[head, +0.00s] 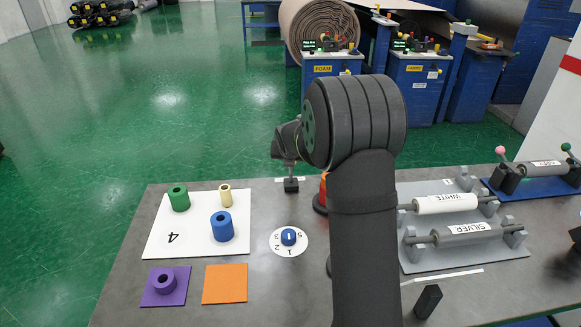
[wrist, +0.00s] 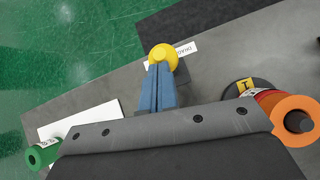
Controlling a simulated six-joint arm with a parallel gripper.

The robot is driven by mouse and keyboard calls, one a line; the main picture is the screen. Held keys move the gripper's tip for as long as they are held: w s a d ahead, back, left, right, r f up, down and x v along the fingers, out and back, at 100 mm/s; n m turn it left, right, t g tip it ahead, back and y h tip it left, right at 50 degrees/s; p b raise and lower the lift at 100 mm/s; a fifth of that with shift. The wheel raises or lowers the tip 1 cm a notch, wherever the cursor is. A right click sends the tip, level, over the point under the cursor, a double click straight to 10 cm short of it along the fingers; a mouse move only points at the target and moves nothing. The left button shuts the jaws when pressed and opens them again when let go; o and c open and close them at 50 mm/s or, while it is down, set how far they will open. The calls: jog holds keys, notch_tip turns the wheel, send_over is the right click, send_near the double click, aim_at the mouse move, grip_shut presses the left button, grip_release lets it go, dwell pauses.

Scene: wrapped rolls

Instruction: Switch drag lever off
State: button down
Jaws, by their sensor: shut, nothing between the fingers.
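The drag lever shows in the wrist view as a yellow ball knob (wrist: 163,56) beside a white label reading DRAG (wrist: 187,49). My gripper (wrist: 157,70) has blue fingers pressed together with nothing between them. Its tips are right at the near side of the knob and overlap it in view; I cannot tell if they touch. The lever's stem is hidden under the knob and fingers. In the head view a small black lever base (head: 291,185) stands at the table's far edge, below my wrist. The knob cannot be made out there, so the lever's tilt is unclear.
In the head view, a blue dial (head: 288,237) sits nearer, a white mat (head: 165,238) holds several rolls at left, and a grey rack (head: 440,260) stands at right.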

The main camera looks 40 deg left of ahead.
jog(key=w+a, duration=0.3)
jog(key=shift+f, duration=0.1)
jog(key=shift+w+a+f, duration=0.3)
jog(key=shift+w+a, duration=0.4)
jog(key=shift+f, duration=0.15)
